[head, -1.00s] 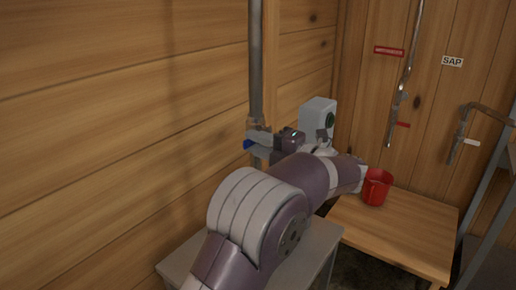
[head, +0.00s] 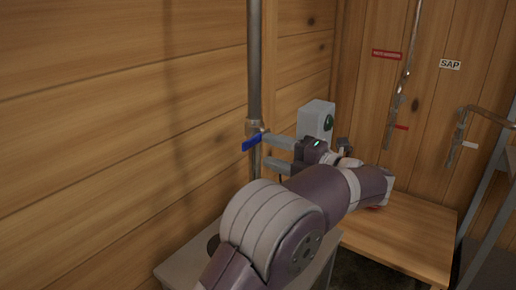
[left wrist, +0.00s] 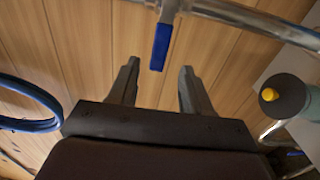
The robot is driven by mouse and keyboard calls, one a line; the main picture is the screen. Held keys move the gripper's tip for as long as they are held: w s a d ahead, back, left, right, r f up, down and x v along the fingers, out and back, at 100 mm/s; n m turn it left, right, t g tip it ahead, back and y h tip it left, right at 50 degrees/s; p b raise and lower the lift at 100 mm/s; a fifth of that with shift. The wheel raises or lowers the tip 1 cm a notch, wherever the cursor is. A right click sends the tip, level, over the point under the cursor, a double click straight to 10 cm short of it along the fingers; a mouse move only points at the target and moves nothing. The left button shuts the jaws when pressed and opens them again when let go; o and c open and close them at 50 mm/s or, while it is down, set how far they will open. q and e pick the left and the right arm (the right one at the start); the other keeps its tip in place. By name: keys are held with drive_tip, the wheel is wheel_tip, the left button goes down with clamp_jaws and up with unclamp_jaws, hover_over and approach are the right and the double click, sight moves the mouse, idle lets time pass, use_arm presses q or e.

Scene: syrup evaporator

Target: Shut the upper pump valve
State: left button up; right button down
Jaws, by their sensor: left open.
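A grey vertical pipe (head: 255,70) stands by the plank wall in the head view. A valve body (head: 253,128) sits on it with a blue lever handle (head: 251,142) sticking out across the pipe. In the left wrist view the blue handle (left wrist: 161,46) stands square to the silver pipe (left wrist: 250,17). My left gripper (head: 267,151) is open and empty, to the right of the handle in the head view. In the wrist view its fingertips (left wrist: 158,70) straddle the handle's line, with the handle's end just ahead of them. My right gripper is not in view.
A grey box with a green button (head: 318,117) is behind my gripper. A wooden table (head: 405,235) stands to the right and a grey stand (head: 180,262) below my arm. More pipework (head: 490,112) hangs by the SAP label. A blue ring (left wrist: 55,115) shows in the wrist view.

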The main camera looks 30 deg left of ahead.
use_arm(q)
drive_tip(key=d, duration=0.7)
drive_tip(key=shift+s+d, duration=0.25)
drive_tip(key=shift+s, duration=0.05)
